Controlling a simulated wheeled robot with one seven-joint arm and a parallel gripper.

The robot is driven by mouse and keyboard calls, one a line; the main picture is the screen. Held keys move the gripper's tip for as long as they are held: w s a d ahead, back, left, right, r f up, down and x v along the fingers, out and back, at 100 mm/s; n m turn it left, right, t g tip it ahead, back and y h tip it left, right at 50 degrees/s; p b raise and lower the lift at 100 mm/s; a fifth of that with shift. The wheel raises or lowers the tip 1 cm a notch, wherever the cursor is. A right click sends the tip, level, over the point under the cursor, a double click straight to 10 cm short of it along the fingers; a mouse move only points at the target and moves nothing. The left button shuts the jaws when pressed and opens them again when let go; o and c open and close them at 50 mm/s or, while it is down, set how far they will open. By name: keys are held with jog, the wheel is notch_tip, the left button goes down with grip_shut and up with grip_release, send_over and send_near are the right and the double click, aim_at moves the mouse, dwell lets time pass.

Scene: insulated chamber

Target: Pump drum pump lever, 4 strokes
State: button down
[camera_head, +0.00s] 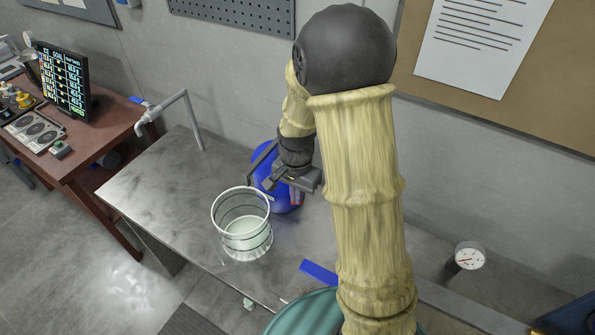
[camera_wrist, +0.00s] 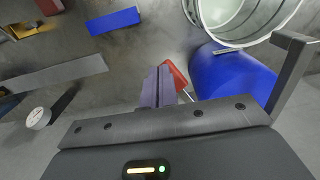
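A blue drum (camera_head: 263,160) stands on the metal bench behind my gripper; it also shows in the wrist view (camera_wrist: 225,75). A red grip on a thin metal rod, seemingly the pump lever (camera_wrist: 179,76), lies right at my fingertips, partly hidden by them. My gripper (camera_wrist: 159,80) has its two fingers close together; contact with the red grip is unclear. In the head view my gripper (camera_head: 295,182) is over the drum and hides much of it. A dark bent bar, perhaps the pump spout (camera_wrist: 288,75), reaches toward the bucket.
A clear bucket (camera_head: 240,215) with pale liquid low in it stands left of the drum. A blue block (camera_head: 318,271) lies near the bench front. A grey pipe (camera_head: 193,120) rises at the bench's left. A round gauge (camera_head: 470,256) is at right. The bench's left side is clear.

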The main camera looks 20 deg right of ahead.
notch_tip(320, 180, up, 8)
jog(key=p, duration=0.7)
jog(key=shift+r, duration=0.2)
jog(key=shift+f, duration=0.2)
dwell(0.4)
jog(key=shift+f+b, duration=3.2)
jog(key=shift+f, duration=0.95)
jog(key=shift+s, duration=0.1)
jog(key=shift+r, duration=0.15)
notch_tip(320, 180, up, 8)
jog(key=p, duration=0.7)
jog(key=shift+r, duration=0.15)
